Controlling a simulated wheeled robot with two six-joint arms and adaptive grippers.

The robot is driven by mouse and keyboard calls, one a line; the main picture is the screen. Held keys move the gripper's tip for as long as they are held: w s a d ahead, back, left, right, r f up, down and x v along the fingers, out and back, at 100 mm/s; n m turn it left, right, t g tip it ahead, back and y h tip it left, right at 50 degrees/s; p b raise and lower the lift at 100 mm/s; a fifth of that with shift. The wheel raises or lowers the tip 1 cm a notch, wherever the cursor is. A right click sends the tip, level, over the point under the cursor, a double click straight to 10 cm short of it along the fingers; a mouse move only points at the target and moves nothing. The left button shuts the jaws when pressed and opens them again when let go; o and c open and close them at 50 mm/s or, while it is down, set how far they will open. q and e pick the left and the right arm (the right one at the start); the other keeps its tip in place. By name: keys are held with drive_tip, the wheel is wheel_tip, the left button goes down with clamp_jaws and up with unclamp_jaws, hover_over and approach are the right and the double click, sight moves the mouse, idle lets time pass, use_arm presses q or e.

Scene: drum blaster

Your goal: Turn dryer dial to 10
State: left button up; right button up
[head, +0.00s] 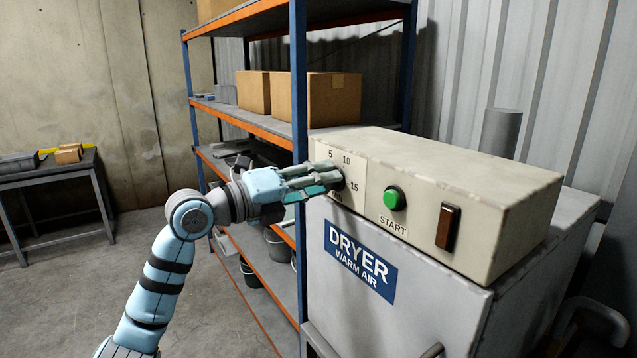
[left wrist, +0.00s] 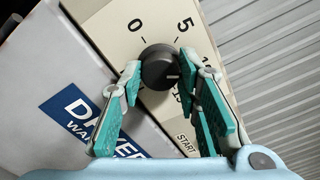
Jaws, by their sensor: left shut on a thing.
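The dryer (head: 345,275) is a pale grey machine with a beige control box on top, at the right of the head view. Its dark round dial (left wrist: 160,67) sits on a beige plate (left wrist: 112,25) marked 0, 5, 10 and 15. A faint light line shows on the dial's right side, but I cannot tell exactly which mark it points to. My left gripper (head: 333,178) reaches the dial from the left, and in the head view its fingers mostly hide the dial. In the left wrist view the teal-padded fingers (left wrist: 160,78) are shut on the dial from both sides.
A green start button (head: 394,198) and a brown rocker switch (head: 448,227) lie right of the dial. A shelf rack (head: 298,90) with cardboard boxes (head: 325,98) stands behind my left arm. A dark table (head: 45,180) is at the far left. The floor between is clear.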

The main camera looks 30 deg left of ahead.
use_arm(q)
drive_tip(key=o, duration=1.2)
drive_tip(key=shift+c, duration=0.2)
drive_tip(key=v, duration=0.7)
drive_tip(key=shift+s, duration=0.2)
drive_tip(key=shift+w, duration=0.1)
drive_tip(key=shift+a, duration=0.1)
